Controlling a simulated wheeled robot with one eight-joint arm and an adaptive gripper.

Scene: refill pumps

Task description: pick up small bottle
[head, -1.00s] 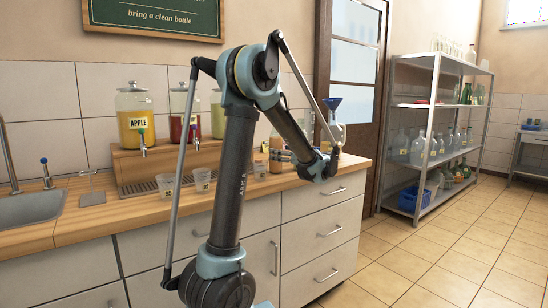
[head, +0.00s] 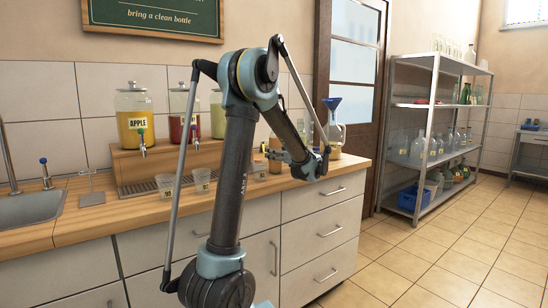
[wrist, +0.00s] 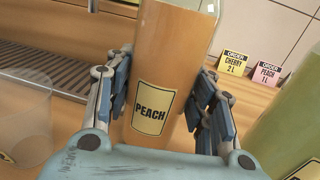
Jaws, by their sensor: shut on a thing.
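A bottle of orange liquid with a yellow PEACH label (wrist: 168,55) fills the middle of the wrist view, its top cut off by the frame. My gripper (wrist: 165,95) has its fingers on both sides of the bottle and is shut on it. In the head view my gripper (head: 276,154) is over the right part of the counter, and the bottle there is mostly hidden by my arm. I cannot tell whether its base touches the counter.
Clear cups (head: 202,178) stand on the wooden counter (head: 110,213) to the left. Dispensers (head: 134,122) stand behind them. A green-filled container (wrist: 290,130) is close to the gripper's right. Order cards (wrist: 236,62) stand behind.

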